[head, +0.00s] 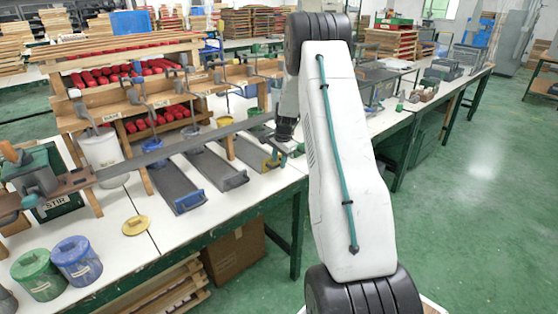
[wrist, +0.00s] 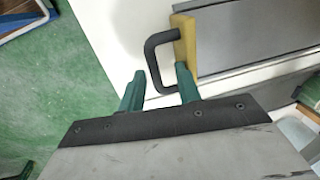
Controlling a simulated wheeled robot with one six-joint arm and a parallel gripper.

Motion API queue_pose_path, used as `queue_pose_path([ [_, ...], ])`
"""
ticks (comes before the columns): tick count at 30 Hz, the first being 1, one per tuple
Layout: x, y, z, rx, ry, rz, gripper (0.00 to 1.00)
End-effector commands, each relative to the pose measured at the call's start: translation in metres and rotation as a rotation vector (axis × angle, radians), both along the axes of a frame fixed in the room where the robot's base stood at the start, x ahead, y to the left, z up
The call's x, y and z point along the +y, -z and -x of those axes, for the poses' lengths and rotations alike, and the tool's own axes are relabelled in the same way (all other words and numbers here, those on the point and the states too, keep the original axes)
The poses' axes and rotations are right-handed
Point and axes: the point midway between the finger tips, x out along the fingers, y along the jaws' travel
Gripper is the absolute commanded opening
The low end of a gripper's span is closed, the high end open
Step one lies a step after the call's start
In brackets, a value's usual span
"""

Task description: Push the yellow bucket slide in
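The yellow bucket slide is the right-hand grey slide (head: 240,147), with a yellow end (head: 271,164) at its front. In the wrist view its yellow end block (wrist: 186,42) carries a black handle (wrist: 152,58), and the grey slide runs off to the right. A yellow bucket (head: 225,122) stands behind it under the rack. My gripper (wrist: 160,76) is open, with its two green fingers apart at the near end of the handle. Part of the handle lies between the fingers in the picture; I cannot tell whether they touch it. In the head view my gripper (head: 284,150) is just beside the yellow end.
Two more slides lie to the left, one with a blue end (head: 189,201) and one with a dark end (head: 235,181). A long grey bar (head: 190,140) crosses above the slides. Green (head: 38,276) and blue (head: 77,263) buckets stand front left. Green floor is open at right.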

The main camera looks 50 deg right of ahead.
Motion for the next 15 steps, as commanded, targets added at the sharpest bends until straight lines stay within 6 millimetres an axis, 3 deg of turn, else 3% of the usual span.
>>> queue_pose_path([
  [5,0.000,-0.008,0.001,-0.001,0.000,0.001,0.33],
  [15,0.001,-0.061,0.010,-0.001,-0.001,0.001,0.33],
])
